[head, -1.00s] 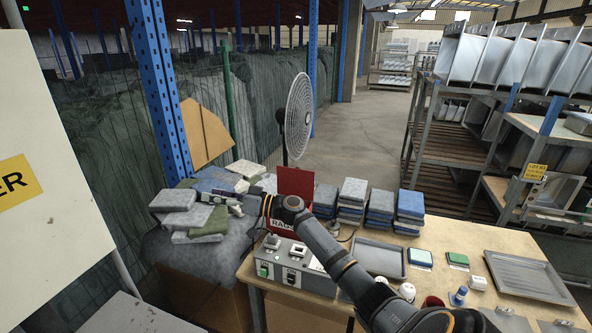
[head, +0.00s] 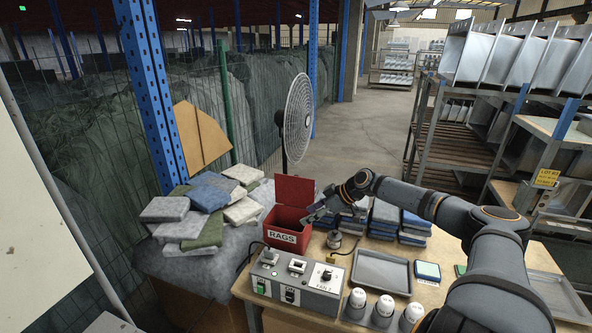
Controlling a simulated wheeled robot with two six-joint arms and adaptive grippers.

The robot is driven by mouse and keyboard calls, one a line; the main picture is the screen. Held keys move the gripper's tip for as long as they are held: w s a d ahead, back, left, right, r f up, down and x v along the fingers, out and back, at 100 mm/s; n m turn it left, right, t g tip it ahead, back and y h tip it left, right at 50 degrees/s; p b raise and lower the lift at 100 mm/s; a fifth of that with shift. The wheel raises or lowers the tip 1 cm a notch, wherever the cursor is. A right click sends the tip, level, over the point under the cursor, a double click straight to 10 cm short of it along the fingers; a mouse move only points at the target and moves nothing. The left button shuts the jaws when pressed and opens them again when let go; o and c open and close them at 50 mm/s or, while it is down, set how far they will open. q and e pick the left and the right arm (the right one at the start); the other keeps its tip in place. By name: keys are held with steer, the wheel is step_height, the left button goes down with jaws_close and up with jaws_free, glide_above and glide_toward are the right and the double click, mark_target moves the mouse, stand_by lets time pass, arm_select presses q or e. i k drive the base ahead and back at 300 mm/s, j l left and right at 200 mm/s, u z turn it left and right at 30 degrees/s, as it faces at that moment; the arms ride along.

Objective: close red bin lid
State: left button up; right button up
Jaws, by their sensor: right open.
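The red bin (head: 280,237) labelled "RAGS" stands at the table's back left corner. Its red lid (head: 294,189) is up, standing at the back of the opening. My right gripper (head: 308,217) is open, at the right side of the bin near its rim. It is small in the view, and I cannot tell whether it touches the bin. My left gripper is not in view.
Folded rags (head: 203,204) are piled left of the bin.

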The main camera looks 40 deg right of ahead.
mark_target(295, 191)
steer(key=i+l, duration=0.55)
steer(key=l, duration=0.3)
steer(key=i+l, duration=0.3)
steer(key=l, duration=0.1)
